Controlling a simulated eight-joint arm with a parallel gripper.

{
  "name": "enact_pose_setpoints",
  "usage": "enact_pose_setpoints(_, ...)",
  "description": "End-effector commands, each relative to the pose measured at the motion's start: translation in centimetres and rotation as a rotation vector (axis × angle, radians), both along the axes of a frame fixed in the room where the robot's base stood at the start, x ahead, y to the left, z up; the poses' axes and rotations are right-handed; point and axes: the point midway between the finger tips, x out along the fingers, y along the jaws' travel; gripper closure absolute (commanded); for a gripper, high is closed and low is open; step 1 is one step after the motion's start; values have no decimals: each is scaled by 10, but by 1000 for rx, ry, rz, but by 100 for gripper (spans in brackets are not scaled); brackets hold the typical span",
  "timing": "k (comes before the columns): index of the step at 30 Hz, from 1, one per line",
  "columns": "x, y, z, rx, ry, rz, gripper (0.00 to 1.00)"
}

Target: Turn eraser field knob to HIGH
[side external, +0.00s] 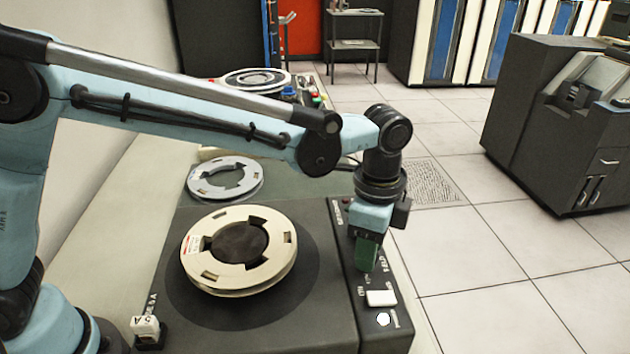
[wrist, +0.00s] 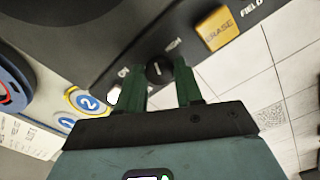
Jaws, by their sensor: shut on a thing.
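The field knob (wrist: 157,71) is a small dark round knob on the eraser's black control strip. In the wrist view it sits between the two green fingers of my gripper (wrist: 161,76), which is shut on it. A small pale mark shows on the knob, but its exact direction is too small to tell. The HIGH label (wrist: 173,44) is printed just beyond the knob, and another label lies by the left finger, partly hidden. In the side view my gripper (side external: 367,262) points down onto the strip and hides the knob.
A cream tape reel (side external: 237,248) lies on the black eraser (side external: 328,300) left of my gripper. A yellow ERASE button (wrist: 217,28) is close to the knob. A pale square switch (side external: 380,298) and white round spot (side external: 383,320) are nearer the camera. Another reel (side external: 225,178) lies behind.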

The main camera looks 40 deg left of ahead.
Motion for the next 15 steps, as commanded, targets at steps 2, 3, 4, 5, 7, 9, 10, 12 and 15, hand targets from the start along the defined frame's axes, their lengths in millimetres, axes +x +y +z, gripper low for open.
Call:
enact_pose_setpoints(2,0,0,0,1,0,-36,95)
enact_pose_setpoints(3,0,0,0,1,0,-53,95)
enact_pose_setpoints(4,0,0,0,1,0,-63,95)
enact_pose_setpoints(5,0,0,0,1,0,-74,95)
enact_pose_setpoints(7,0,0,0,1,0,-92,95)
enact_pose_setpoints(9,0,0,0,1,1,-107,95)
enact_pose_setpoints(10,0,0,0,1,1,-111,95)
enact_pose_setpoints(12,0,0,0,1,0,-118,95)
enact_pose_setpoints(15,0,0,0,1,0,-123,95)
